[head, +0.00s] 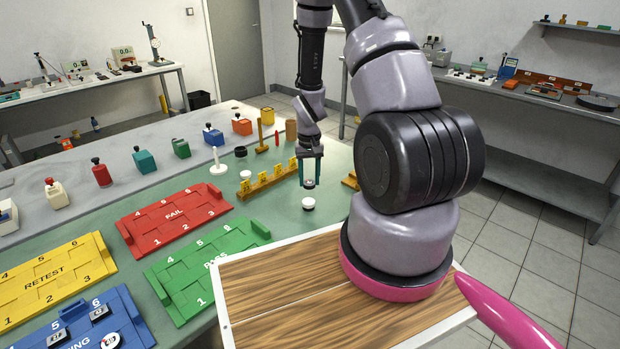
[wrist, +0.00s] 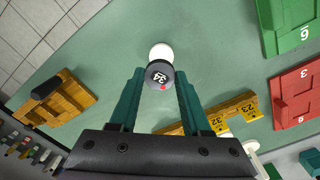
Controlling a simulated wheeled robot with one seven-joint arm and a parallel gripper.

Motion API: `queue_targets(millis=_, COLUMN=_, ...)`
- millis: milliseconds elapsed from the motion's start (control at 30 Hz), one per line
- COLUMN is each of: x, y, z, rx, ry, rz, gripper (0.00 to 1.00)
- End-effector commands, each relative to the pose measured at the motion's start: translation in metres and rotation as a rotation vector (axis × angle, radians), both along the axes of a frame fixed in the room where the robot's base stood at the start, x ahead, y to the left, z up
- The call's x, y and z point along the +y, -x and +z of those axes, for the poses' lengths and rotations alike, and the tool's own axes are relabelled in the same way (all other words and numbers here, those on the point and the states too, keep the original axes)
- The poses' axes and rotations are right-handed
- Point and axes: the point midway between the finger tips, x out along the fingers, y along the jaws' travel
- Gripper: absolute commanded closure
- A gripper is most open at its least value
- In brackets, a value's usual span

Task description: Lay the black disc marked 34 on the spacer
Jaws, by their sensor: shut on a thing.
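The black disc marked 34 (wrist: 159,74) has a white label and a small red mark at its edge. My gripper (wrist: 160,80) is shut on it, with one teal fingertip on each side. In the head view the disc (head: 309,184) is held low over the green bench top, apart from the white spacer (head: 308,204) beneath it. The spacer is a small round white piece standing on the bench. In the wrist view the spacer (wrist: 161,51) shows just beyond the disc, which hides part of it.
A yellow rack with number tags (head: 268,182) stands just left of my gripper. A white post on a base (head: 218,163) is farther left. Red FAIL (head: 172,217) and green PASS (head: 205,265) trays lie left. Bench around the spacer is clear.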

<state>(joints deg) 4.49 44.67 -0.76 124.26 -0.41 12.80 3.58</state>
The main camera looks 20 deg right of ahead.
Motion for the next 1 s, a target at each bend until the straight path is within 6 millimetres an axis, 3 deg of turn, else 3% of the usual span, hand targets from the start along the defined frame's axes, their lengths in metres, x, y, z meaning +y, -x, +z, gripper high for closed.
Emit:
queue_targets(millis=167, x=0.0, y=0.001, z=-0.002, rx=0.0, ry=0.001, rz=0.005, gripper=1.0)
queue_targets(millis=700, x=0.0, y=0.001, z=-0.042, rx=0.001, ry=0.001, rz=0.004, gripper=1.0)
queue_targets(millis=1000, x=0.001, y=0.002, z=-0.055, rx=0.0, ry=0.001, rz=0.005, gripper=1.0)
